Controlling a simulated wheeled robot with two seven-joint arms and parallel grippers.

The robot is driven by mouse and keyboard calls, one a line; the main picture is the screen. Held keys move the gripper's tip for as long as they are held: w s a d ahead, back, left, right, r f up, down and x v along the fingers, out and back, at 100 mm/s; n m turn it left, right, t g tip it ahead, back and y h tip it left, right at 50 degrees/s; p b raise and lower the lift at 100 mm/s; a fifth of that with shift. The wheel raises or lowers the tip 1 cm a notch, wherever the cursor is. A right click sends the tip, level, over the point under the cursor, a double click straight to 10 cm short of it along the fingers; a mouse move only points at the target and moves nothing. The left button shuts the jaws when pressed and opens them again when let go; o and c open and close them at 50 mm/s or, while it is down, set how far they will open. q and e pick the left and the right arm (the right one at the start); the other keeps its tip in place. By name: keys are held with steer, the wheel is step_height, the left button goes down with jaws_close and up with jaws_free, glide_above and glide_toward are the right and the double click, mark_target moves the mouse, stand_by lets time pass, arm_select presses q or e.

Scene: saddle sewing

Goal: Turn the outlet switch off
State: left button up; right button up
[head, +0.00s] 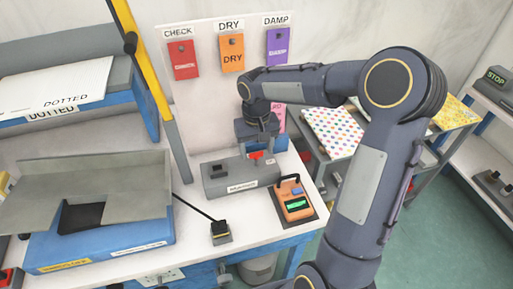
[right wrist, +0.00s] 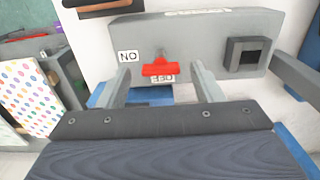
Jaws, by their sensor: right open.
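The grey outlet box (head: 216,182) sits on the white workbench, with a black socket on its left part and a label on its front. Its red switch (head: 256,155) is under my right gripper (head: 257,147). In the right wrist view the red switch (right wrist: 161,69) shows on the grey box (right wrist: 193,35), beside an upside-down ON label and partly over an upside-down OFF label. My right gripper (right wrist: 161,72) is open, with its fingers on either side of the switch and apart from it. Whether the fingertips touch the box is unclear. My left gripper is not in view.
An orange meter (head: 295,203) with a green display stands right of the box. A black plug (head: 220,231) on a cord lies in front. A blue and grey machine (head: 100,225) fills the left, and a yellow post (head: 143,60) rises behind. Colored tags hang on the back panel.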

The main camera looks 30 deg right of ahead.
steer(key=shift+f, duration=0.25)
steer(key=c, duration=1)
